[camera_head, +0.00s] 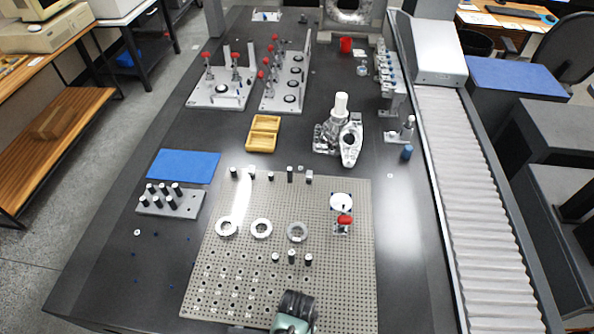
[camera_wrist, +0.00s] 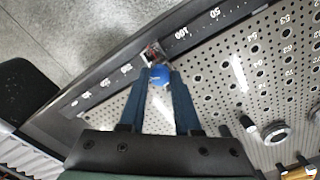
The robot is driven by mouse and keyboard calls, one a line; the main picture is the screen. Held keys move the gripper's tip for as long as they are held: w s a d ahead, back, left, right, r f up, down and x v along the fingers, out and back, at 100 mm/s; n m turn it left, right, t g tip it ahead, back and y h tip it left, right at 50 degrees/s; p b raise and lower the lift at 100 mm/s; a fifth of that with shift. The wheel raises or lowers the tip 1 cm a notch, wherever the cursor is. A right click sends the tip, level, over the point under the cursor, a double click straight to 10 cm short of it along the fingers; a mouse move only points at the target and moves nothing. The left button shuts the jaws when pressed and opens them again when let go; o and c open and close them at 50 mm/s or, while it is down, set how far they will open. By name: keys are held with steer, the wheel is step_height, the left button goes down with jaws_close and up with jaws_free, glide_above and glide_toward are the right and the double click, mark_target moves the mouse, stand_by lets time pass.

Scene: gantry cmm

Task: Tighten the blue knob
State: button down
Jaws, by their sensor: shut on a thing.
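The blue knob (camera_wrist: 159,75) shows in the wrist view, in front of a small metal fitting (camera_wrist: 152,53) at the edge of the perforated plate (camera_wrist: 215,85). My gripper (camera_wrist: 160,80) has its two dark fingers on either side of the knob, shut on it. How far the knob is turned cannot be told. In the head view my gripper (camera_head: 294,312) is at the bottom edge, over the front part of the perforated plate (camera_head: 235,262). Its fingertips and the knob cannot be made out there.
White rings (camera_head: 261,229) and short dark pins stand on the plate. A red-handled clamp (camera_head: 344,221) stands at its right. A block with several pins (camera_head: 170,202) and a blue mat (camera_head: 184,164) lie left. A roller conveyor (camera_head: 468,190) runs along the right side.

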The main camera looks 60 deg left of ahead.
steer(key=c, duration=0.6)
jaws_free()
steer(key=shift+r, duration=0.1)
step_height(320, 180, up, 13)
stand_by(0.7)
